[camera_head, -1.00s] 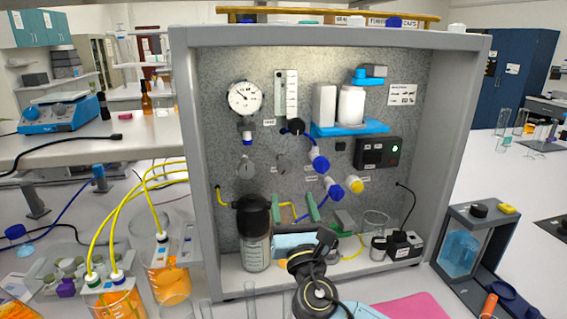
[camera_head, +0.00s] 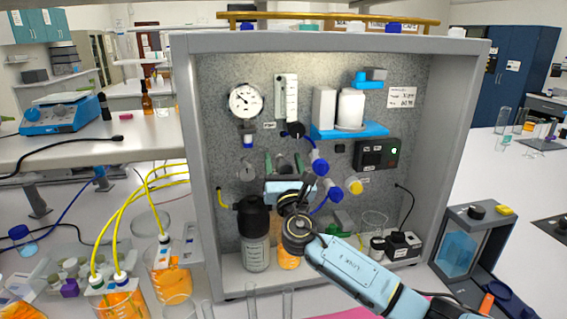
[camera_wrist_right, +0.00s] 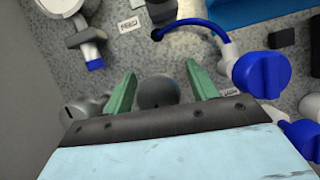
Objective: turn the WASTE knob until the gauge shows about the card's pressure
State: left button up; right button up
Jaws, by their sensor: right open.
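My right gripper (camera_head: 283,163) is open in front of the rig's back panel, with its green fingers pointing at the panel. In the right wrist view, a dark grey round knob (camera_wrist_right: 158,92) sits between the spread fingers (camera_wrist_right: 158,85), with a gap on both sides. Its label is partly hidden by the gripper, so I cannot read whether it is the WASTE knob. The round white gauge (camera_head: 245,100) is at the panel's upper left; its dark needle shows, but the value is too small to read. The white card (camera_head: 402,97) hangs at upper right; its writing is blurred. My left gripper is out of view.
Blue valves (camera_wrist_right: 262,72) and a blue tube lie close right of the fingers. Another grey knob (camera_head: 246,174) is to the left. A dark-capped bottle (camera_head: 255,240) stands on the rig floor below. The rig's side walls (camera_head: 200,200) bound the space.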

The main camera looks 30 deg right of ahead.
jog(key=shift+c, duration=0.5)
jog(key=c, duration=0.9)
jog(key=shift+f+m, duration=0.1)
jog(key=shift+m, duration=0.4)
jog(key=m+h+b, duration=0.1)
jog(key=m, duration=0.2)
jog(key=shift+g+h+b, duration=0.3)
jog(key=shift+g+h, duration=0.1)
jog(key=m+g+h+b, duration=0.1)
jog(key=m, duration=0.2)
jog(key=shift+d+m, duration=0.1)
jog(key=shift+m, duration=0.3)
jog(key=m+g+h, duration=0.1)
jog(key=m, duration=0.2)
jog(key=m+g, duration=0.1)
jog(key=m, duration=0.1)
jog(key=shift+d+f+m+h+b, duration=0.1)
jog(key=shift+m+h+b, duration=0.2)
jog(key=shift+m+h, duration=0.1)
jog(key=shift+s+f+m+g+p, duration=0.15)
jog(key=shift+m+g, duration=0.4)
jog(key=shift+m, duration=0.6)
jog(key=shift+w+r+m+g+p, duration=0.15)
jog(key=shift+m+g, duration=0.4)
jog(key=shift+m, duration=0.6)
jog(key=shift+s+f, duration=0.1)
